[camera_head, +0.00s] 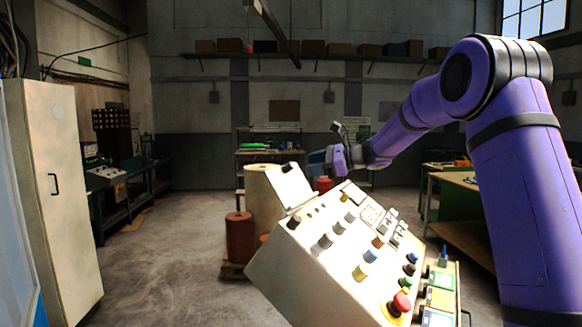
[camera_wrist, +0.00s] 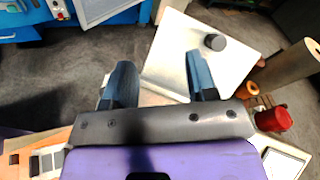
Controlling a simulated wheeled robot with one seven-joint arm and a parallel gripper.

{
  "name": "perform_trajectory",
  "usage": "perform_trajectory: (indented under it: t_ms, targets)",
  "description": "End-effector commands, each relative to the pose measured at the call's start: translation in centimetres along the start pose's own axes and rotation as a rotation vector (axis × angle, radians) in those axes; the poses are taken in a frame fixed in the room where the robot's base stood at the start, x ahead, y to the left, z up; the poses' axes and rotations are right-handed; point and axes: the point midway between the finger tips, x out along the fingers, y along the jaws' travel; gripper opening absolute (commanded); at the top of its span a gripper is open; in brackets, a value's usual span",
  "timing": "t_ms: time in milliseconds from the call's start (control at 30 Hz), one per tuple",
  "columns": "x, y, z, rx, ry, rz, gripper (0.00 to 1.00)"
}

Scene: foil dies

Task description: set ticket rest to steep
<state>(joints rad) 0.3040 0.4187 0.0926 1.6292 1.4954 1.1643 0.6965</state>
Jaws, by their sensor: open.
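The ticket rest, as I take it, is a pale flat plate (camera_head: 292,188) at the far left end of the sloping control console (camera_head: 300,262). It stands tilted up from the console and has a small dark knob near its top edge. In the wrist view the plate (camera_wrist: 175,50) lies beyond my fingers, with the round dark knob (camera_wrist: 215,42) near its far edge. My gripper (camera_head: 318,158) is open, its two blue fingers apart with nothing between them. It is near the plate, to its right and higher in the head view. I cannot tell the exact gap.
The console carries several knobs and buttons, with a red emergency button (camera_head: 401,302) at the near end. A red-brown roll (camera_head: 240,238) and a large pale roll (camera_head: 262,197) stand behind it. A tall cabinet (camera_head: 55,190) is at left. Open floor lies between.

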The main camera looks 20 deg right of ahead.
Motion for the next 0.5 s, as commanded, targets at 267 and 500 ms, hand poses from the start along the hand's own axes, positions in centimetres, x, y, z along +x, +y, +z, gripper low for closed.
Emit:
perform_trajectory:
  t_ms: [267,500]
  targets:
    - [0.0,-5.9,-5.4,0.212,-0.144,-0.144,0.52]
    - [0.7,-6.8,-6.0,0.241,-0.168,-0.165,0.52]
